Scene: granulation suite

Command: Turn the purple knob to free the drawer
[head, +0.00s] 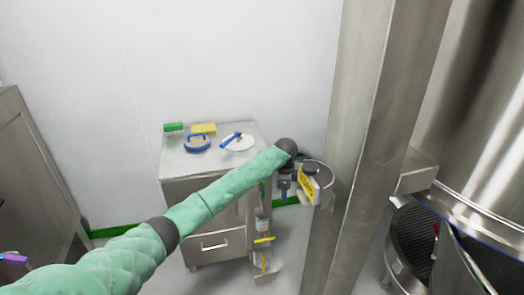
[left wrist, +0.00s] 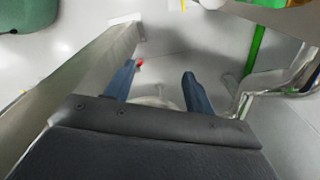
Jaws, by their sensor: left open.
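A small purple piece (head: 14,258) shows at the lower left edge of the head view, cut off by the frame; I cannot tell whether it is the knob. A steel cabinet (head: 175,205) with a drawer front and bar handle (head: 214,245) stands against the back wall. My left arm reaches across in front of the cabinet. My left gripper (head: 291,187) points down to the right of the cabinet, well away from the purple piece. In the left wrist view its two blue fingers (left wrist: 158,88) are apart, with nothing seen held between them. My right gripper is out of view.
On the cabinet top lie a green block (head: 173,127), a yellow block (head: 204,128), a blue ring-shaped item (head: 197,143) and a white disc (head: 238,143) with a blue handle. A steel column (head: 365,130) and large vessel (head: 485,120) stand right. Another steel cabinet (head: 35,170) stands left.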

